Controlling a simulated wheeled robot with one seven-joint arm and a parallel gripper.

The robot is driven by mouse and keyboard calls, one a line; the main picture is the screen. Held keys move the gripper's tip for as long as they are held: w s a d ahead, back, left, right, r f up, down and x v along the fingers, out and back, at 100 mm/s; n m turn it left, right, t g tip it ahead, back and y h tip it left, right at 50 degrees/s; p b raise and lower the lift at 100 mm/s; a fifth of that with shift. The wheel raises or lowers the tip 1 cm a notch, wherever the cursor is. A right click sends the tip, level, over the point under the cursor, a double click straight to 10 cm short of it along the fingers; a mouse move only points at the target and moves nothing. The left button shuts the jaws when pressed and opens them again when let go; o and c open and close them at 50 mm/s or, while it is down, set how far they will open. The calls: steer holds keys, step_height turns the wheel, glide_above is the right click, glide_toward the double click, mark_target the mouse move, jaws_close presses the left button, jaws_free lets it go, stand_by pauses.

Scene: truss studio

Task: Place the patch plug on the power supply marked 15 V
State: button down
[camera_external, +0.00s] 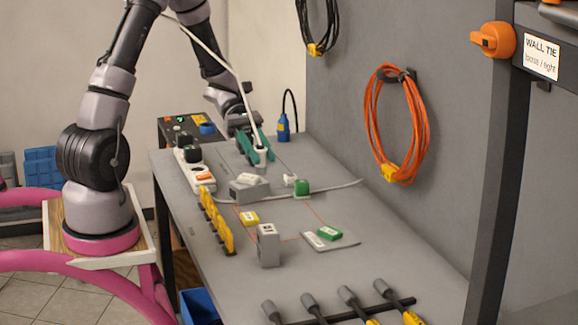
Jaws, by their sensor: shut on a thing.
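My gripper (258,156), with teal fingers, is over the far part of the grey bench. It is shut on a small pale thing, mostly hidden between the fingers; I cannot tell for sure that it is the patch plug. A low grey box with a white label (254,190) lies just in front of the gripper. An upright grey box with a label (268,248) stands nearer the camera. Either could be a power supply; the labels are too small to read, so I cannot tell which is marked 15 V.
A green block (302,188), a yellow block (249,218) and a grey plate (345,240) with a green block lie on the bench (215,265). A power strip (197,172) and a yellow row of clips (217,222) line the left edge. A grey cable (330,189) crosses behind.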

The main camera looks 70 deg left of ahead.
steer(key=shift+w+d+r+n+t, duration=0.4)
steer(key=shift+d+r+n+t, duration=0.15)
steer(key=shift+r+n+t, duration=0.2)
glide_above(268, 229)
step_height(268, 229, down, 15)
steer(key=shift+r, duration=0.15)
steer(key=c, duration=0.6)
jaws_free()
